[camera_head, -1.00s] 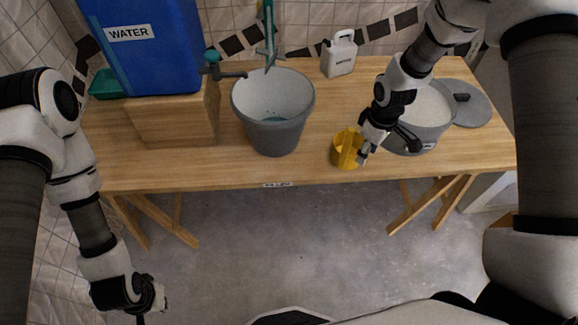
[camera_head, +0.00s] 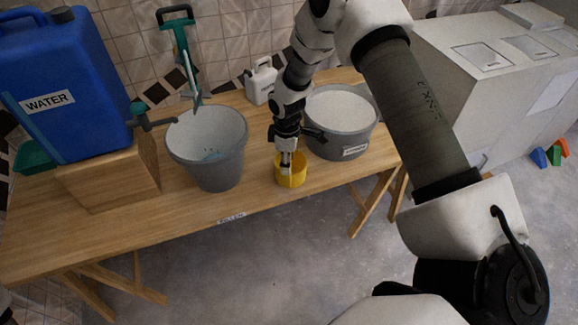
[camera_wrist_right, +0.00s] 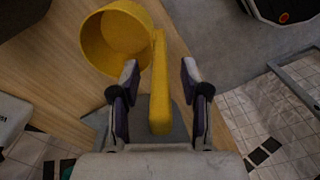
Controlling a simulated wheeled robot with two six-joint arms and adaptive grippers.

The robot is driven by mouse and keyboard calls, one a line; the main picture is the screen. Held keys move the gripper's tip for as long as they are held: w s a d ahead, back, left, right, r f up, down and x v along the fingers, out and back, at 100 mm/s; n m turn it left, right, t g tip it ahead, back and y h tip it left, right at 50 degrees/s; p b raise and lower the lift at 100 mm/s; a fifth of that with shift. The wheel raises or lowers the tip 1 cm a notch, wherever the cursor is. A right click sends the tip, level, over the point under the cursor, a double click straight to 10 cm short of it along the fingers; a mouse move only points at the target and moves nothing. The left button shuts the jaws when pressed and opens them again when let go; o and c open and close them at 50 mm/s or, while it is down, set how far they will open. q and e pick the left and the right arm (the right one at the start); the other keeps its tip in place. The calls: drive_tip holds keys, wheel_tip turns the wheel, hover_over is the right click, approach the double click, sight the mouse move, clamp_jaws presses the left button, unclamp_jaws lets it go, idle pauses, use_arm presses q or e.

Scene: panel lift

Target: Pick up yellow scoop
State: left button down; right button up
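The yellow scoop (camera_head: 292,177) stands on the wooden table near its front edge, between the grey bucket and the grey tub. In the right wrist view its round cup (camera_wrist_right: 122,38) is at upper left and its straight handle runs down the middle. My right gripper (camera_head: 286,166) points down at the scoop. In the wrist view its two fingers (camera_wrist_right: 160,72) are open, one on each side of the handle, with a gap visible on both sides. My left gripper is out of view.
The grey bucket (camera_head: 216,170) stands left of the scoop, and the tub of white material (camera_head: 340,148) close on the right. A blue water container (camera_head: 60,110) sits on a wooden block (camera_head: 112,180). A white jug (camera_head: 262,84) stands behind.

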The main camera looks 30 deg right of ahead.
clamp_jaws()
drive_tip(key=shift+r, duration=0.15)
